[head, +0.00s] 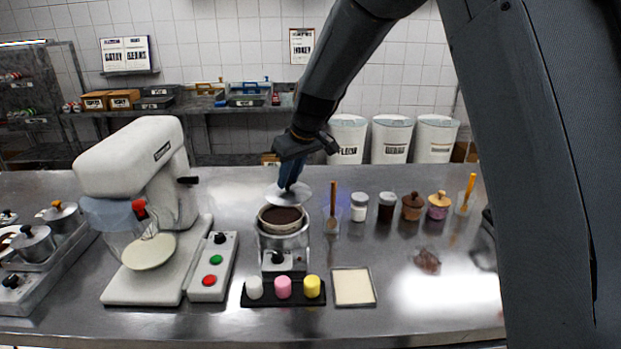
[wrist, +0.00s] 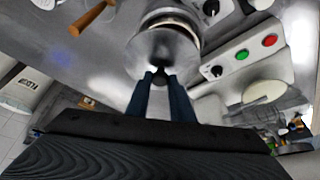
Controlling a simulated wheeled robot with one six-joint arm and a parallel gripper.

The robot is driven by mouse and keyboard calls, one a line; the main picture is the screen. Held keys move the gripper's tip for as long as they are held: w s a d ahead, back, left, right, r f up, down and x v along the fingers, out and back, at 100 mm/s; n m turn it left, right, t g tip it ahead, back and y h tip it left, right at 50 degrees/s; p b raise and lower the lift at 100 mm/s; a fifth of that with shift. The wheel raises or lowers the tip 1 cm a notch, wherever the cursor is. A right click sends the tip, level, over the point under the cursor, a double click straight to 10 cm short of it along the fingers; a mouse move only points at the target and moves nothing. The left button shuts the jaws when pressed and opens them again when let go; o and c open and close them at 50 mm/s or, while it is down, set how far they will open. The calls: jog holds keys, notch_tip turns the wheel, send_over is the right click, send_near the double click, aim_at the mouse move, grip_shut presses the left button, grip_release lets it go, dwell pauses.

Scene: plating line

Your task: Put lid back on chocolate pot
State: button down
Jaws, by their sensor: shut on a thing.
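The chocolate pot (head: 283,238) is a round metal warmer with dark brown chocolate (head: 283,214) showing in its open top. It stands mid-table behind a small black stand. My gripper (head: 290,186) is shut on the knob of the pale, round lid (head: 276,193) and holds it just behind and above the pot's rim. In the wrist view my gripper (wrist: 160,80) grips the dark knob, and the lid (wrist: 160,48) covers part of the pot (wrist: 172,18). The lid appears apart from the rim; the exact gap is hard to tell.
A white mixer (head: 150,200) and a button box (head: 213,268) stand to the left. A wooden-handled utensil (head: 332,205) and several jars (head: 385,207) are to the right. Coloured cups on a black stand (head: 284,301) and a square pale tile (head: 353,287) lie in front.

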aim_at(283, 191)
jog(key=shift+w+a+r, duration=0.1)
jog(key=shift+w+a, duration=0.05)
jog(key=shift+a, duration=0.4)
jog(key=shift+w+a+r, duration=0.1)
jog(key=shift+a, duration=0.4)
jog(key=shift+f+b, duration=1)
jog(key=shift+f, duration=1.1)
jog(key=shift+f+b, duration=0.8)
jog(key=shift+f, duration=0.25)
jog(key=shift+f+b, duration=0.15)
jog(key=shift+b, duration=0.45)
jog(key=c, duration=1.5)
grip_release()
jog(key=shift+o, duration=0.6)
jog(key=o, duration=0.4)
